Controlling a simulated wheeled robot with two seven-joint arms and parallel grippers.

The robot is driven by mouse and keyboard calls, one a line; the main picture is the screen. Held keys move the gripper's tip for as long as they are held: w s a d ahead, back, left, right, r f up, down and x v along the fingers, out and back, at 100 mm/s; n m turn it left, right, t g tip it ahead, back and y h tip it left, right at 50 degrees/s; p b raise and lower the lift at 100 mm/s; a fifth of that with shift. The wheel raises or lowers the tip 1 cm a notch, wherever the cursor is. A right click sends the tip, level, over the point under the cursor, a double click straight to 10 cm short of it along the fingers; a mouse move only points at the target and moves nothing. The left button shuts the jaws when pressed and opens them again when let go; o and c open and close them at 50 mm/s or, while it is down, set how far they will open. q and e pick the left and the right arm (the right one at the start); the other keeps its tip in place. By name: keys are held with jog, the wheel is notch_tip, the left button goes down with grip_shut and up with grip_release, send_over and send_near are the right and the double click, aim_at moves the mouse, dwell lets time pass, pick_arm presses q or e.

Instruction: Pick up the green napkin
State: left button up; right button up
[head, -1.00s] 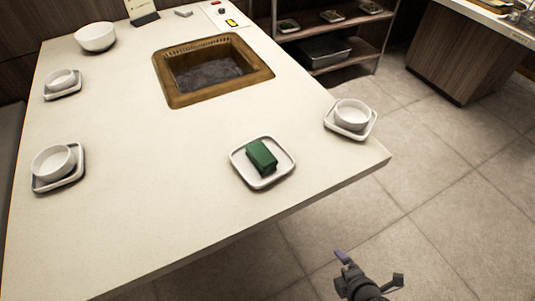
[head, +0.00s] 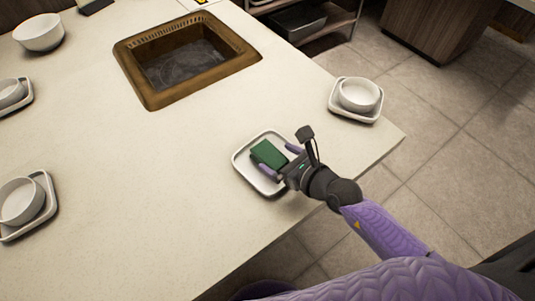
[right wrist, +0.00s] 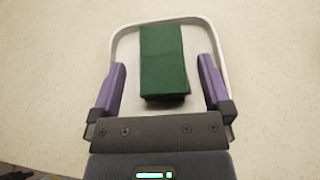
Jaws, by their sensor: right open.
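The green napkin (head: 268,154) is a folded block lying on a white square plate (head: 244,173) near the table's front edge. It also shows in the right wrist view (right wrist: 164,62), between and ahead of the purple fingers. My right gripper (head: 281,160) is open over the near side of the plate. In the right wrist view, one finger of the gripper (right wrist: 163,84) is on each side of the napkin, with a gap on both sides. My left gripper is not in view.
A bowl on a saucer (head: 358,95) stands right of the plate. A brown-framed sunken well (head: 150,97) is farther back. More bowls (head: 21,201) stand at the left. The table (head: 165,185) is bare between them.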

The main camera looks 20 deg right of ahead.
aim_at(268, 153)
jog(key=b+x, duration=0.1)
jog(key=x, duration=0.2)
jog(key=shift+f, duration=0.25)
jog(key=shift+w, duration=0.2)
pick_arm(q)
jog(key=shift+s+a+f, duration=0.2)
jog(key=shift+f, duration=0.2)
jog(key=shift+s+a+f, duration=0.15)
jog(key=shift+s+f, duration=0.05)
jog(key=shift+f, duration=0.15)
pick_arm(e)
jog(key=shift+r, duration=0.15)
